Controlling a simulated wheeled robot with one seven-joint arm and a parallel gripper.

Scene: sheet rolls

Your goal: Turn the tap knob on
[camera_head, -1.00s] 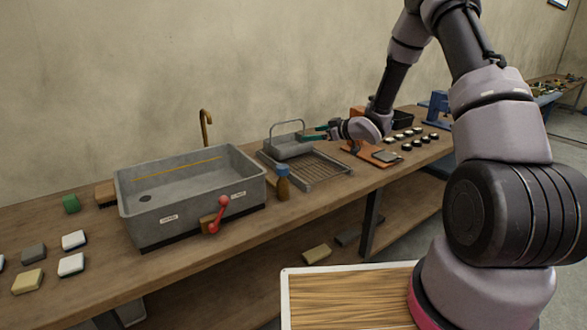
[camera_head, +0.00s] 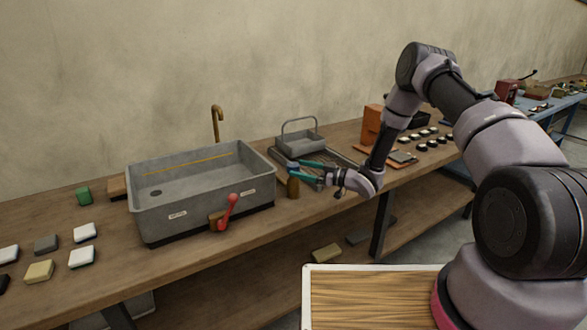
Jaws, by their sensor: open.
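The tap knob is a red lever (camera_head: 228,212) on a small brown block at the front wall of the grey sink (camera_head: 160,218), near its right end. The lever tilts, its upper end leaning right. A brown curved spout (camera_head: 217,122) stands behind the sink. My gripper (camera_head: 302,171) is open, with teal fingers pointing left, to the right of the sink and of the red lever. It is apart from the lever. The fingers overlap the top of a small brown bottle (camera_head: 293,188) in the picture; I cannot tell whether they touch it.
A grey basket with a handle (camera_head: 300,143) stands on a rack behind my gripper. An orange stand (camera_head: 373,125) is at the right.

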